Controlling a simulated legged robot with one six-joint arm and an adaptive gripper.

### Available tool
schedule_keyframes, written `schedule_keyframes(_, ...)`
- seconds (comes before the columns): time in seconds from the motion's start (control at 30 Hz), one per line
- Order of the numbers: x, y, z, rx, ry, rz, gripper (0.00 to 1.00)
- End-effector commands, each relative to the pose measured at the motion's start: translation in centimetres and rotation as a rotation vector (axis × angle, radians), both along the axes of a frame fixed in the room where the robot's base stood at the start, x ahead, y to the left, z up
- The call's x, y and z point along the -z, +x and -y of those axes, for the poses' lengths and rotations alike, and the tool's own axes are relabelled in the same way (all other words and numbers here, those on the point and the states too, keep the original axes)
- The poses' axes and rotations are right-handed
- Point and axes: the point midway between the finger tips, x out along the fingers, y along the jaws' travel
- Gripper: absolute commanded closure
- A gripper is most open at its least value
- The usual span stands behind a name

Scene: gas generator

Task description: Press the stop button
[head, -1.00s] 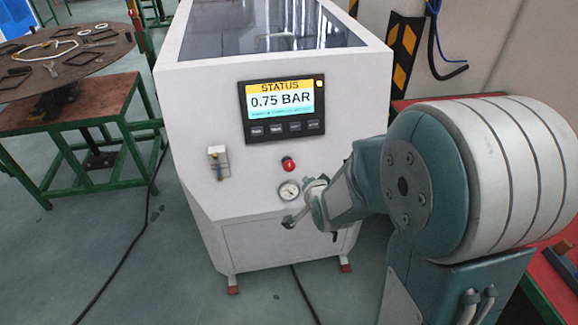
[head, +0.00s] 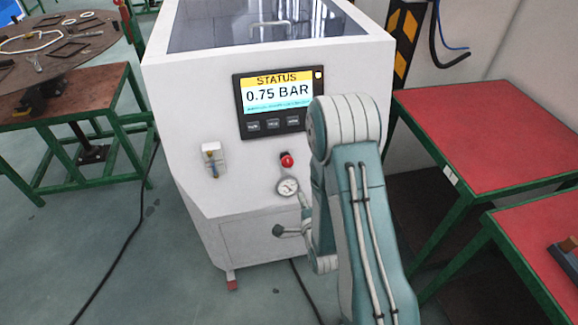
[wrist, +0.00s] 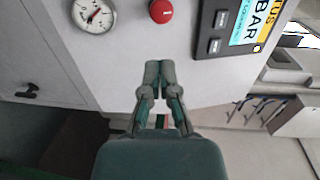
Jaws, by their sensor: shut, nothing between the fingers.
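The red stop button (head: 287,160) is on the white front of the machine, below the display and above a round gauge (head: 288,186). In the wrist view the button (wrist: 161,11) is at the top edge, with the gauge (wrist: 93,14) to its left. My gripper (wrist: 159,68) is shut and empty, its fingertips pointing toward the button with a gap visible between them in the picture. In the head view my arm covers the area right of the button, and the gripper's fingertips cannot be made out clearly.
The status display (head: 279,101) reads 0.75 BAR. A small valve fitting (head: 212,160) is left of the button. Red-topped tables (head: 490,125) stand at the right, and a brown table (head: 60,95) at the left. A black cable lies on the floor.

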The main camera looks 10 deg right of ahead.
Motion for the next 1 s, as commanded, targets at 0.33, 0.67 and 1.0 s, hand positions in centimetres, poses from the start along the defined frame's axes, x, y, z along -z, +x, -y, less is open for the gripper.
schedule_keyframes(0.33,0.1,0.0,0.0,0.001,0.006,0.005,1.0)
schedule_keyframes(0.67,0.5,4.0,-0.1,0.001,0.005,0.007,1.0)
schedule_keyframes(1.0,1.3,10.3,-0.3,0.001,0.006,0.006,1.0)
